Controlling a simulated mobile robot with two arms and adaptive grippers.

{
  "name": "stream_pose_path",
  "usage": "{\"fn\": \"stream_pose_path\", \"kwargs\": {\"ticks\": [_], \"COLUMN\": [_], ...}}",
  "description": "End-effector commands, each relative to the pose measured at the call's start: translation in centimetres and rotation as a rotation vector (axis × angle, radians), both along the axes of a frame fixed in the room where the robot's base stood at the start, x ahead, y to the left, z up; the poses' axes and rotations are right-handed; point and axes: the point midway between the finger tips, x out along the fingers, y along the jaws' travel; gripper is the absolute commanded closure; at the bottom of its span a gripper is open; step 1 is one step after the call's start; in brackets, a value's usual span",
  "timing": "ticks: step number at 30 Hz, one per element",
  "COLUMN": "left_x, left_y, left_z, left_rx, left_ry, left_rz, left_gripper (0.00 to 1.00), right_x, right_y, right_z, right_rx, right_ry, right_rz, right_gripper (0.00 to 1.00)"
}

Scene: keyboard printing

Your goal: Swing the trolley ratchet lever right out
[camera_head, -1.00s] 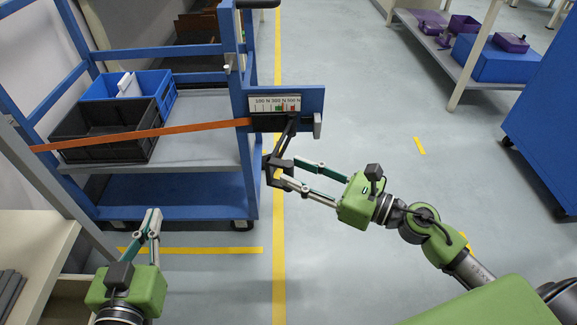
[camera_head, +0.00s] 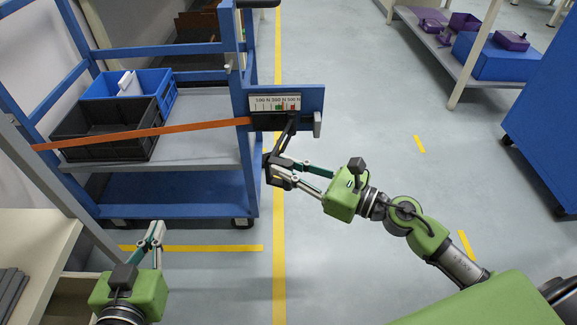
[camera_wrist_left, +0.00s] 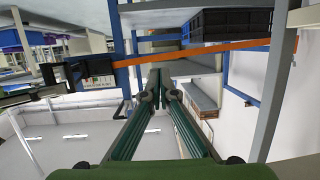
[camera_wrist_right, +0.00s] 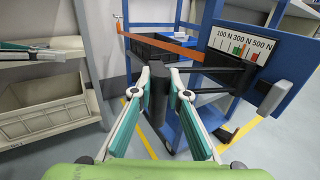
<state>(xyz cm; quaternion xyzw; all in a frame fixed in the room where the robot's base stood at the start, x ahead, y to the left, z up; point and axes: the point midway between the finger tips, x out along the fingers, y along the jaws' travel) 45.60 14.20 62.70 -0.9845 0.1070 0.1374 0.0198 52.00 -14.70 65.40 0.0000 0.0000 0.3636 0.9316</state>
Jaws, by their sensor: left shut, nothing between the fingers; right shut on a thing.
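The blue trolley (camera_head: 180,192) stands at the left with an orange strap (camera_head: 150,132) across its front. The strap ends at a black ratchet below the force scale plate (camera_head: 274,102). The black ratchet lever (camera_head: 287,137) hangs out from it towards me, and its grip bar shows in the right wrist view (camera_wrist_right: 158,92). My right gripper (camera_head: 275,170) is shut on the lever's grip bar, with a finger on each side. My left gripper (camera_head: 157,228) is shut and empty, in front of the trolley and apart from it.
A dark grey crate (camera_head: 105,145) and a blue crate (camera_head: 150,84) sit on the trolley shelf. A beige shelf (camera_head: 35,235) stands at the near left. A rack with purple boxes (camera_head: 510,41) is at the back right. The floor (camera_head: 370,110) right of the trolley is clear.

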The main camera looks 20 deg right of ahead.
Motion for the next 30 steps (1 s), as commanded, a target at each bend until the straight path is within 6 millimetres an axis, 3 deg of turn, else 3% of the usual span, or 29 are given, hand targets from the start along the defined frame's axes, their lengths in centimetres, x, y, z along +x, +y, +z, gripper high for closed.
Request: {"fn": "stream_pose_path", "kwargs": {"ticks": [6,15,16,17,30], "left_x": [-1.3,-1.3,-1.3,-1.3,-1.3], "left_y": [0.6,0.7,0.7,0.7,0.7], "left_z": [-2.5,-2.8,-2.8,-2.7,-2.7], "left_rx": [0.029,0.031,0.031,0.031,0.030], "left_ry": [0.124,0.131,0.130,0.130,0.127], "left_rz": [0.008,0.008,0.008,0.008,0.009], "left_gripper": [1.00,1.00,1.00,1.00,1.00], "right_x": [0.4,0.4,0.4,0.4,0.1], "right_y": [1.0,1.1,1.1,1.1,0.8], "right_z": [0.2,0.1,0.1,0.1,0.0], "right_rx": [0.001,0.002,0.002,0.002,0.002], "right_ry": [-0.001,-0.002,-0.002,-0.002,0.001], "right_rz": [0.001,0.003,0.003,0.003,0.001], "right_gripper": [1.00,1.00,0.77,0.69,0.67]}}
